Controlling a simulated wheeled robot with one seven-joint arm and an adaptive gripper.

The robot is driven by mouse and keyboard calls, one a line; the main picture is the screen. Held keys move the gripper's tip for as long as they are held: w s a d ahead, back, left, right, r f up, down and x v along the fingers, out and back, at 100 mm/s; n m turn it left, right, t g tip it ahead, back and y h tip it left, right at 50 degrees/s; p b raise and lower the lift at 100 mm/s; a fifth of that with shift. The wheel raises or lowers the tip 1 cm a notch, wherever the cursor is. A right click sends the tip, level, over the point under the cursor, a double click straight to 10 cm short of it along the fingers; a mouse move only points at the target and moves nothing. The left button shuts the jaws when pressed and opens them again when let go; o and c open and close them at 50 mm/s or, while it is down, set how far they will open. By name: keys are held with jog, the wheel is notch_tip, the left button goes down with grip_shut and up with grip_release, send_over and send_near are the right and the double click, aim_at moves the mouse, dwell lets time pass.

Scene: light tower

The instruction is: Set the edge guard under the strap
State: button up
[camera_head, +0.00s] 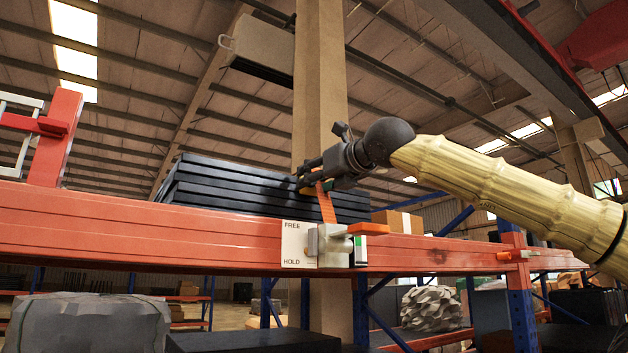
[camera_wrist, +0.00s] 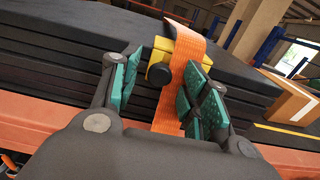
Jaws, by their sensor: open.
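The yellow edge guard (camera_wrist: 160,58) with a round black knob sits at the top front edge of the dark stack (camera_wrist: 65,60). The orange strap (camera_wrist: 186,72) crosses over it, with yellow showing on both sides. The strap (camera_head: 326,206) runs down the stack's front to the ratchet (camera_head: 330,240) on the beam. My gripper (camera_wrist: 167,88) is open, its green-padded fingers on either side of the knob and strap. The guard appears apart from the left finger; contact on the right is unclear. In the head view my gripper (camera_head: 312,181) largely hides the guard.
The orange rack beam (camera_head: 140,228) runs below the stack. A FREE/HOLD plate (camera_head: 297,244) is beside the ratchet. A cardboard box (camera_wrist: 284,98) stands right of the stack. A column (camera_head: 320,75) rises behind.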

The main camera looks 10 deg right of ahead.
jog(key=v, duration=1.1)
jog(key=shift+s, duration=0.1)
